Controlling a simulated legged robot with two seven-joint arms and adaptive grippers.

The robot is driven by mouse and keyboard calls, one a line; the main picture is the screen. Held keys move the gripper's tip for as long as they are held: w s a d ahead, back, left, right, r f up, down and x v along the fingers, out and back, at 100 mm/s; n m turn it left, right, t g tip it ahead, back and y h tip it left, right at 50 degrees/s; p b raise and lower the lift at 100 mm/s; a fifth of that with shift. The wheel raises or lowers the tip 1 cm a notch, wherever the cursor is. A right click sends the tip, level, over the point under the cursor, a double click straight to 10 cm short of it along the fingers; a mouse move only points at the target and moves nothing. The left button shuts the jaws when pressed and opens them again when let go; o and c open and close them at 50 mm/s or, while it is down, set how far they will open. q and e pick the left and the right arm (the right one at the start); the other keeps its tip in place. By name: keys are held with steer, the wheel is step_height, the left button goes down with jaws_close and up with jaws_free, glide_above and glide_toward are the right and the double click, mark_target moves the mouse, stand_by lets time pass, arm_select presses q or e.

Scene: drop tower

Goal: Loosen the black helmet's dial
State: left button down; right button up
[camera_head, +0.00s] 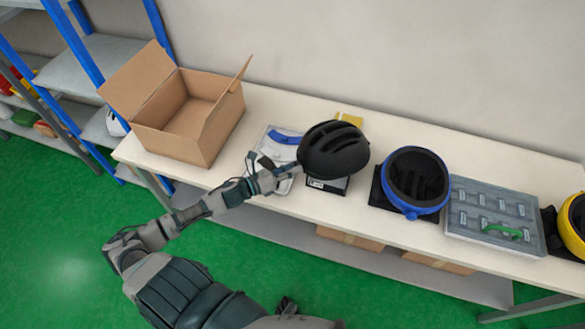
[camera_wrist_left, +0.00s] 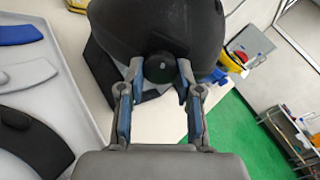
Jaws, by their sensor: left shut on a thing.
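The black helmet (camera_head: 333,150) rests on a dark stand (camera_head: 328,185) on the table, and its shell fills the top of the left wrist view (camera_wrist_left: 195,25). My left gripper (camera_head: 290,170) reaches the helmet's left side. In the left wrist view, its two fingers (camera_wrist_left: 158,85) stand on either side of the dial and are shut on it. The dial is hidden in the head view. My right gripper does not show clearly in either view.
An open cardboard box (camera_head: 190,110) stands to the left. A tray with blue and dark pads (camera_wrist_left: 35,75) lies beside the helmet. To the right are an upturned blue helmet (camera_head: 418,180), a grey panel (camera_head: 490,215) with a green piece, and a yellow helmet (camera_head: 574,222).

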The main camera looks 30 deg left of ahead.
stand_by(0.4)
arm_select(q)
steer(key=c, duration=0.8)
jaws_free()
steer(key=shift+o, duration=0.2)
steer(key=v, duration=1.2)
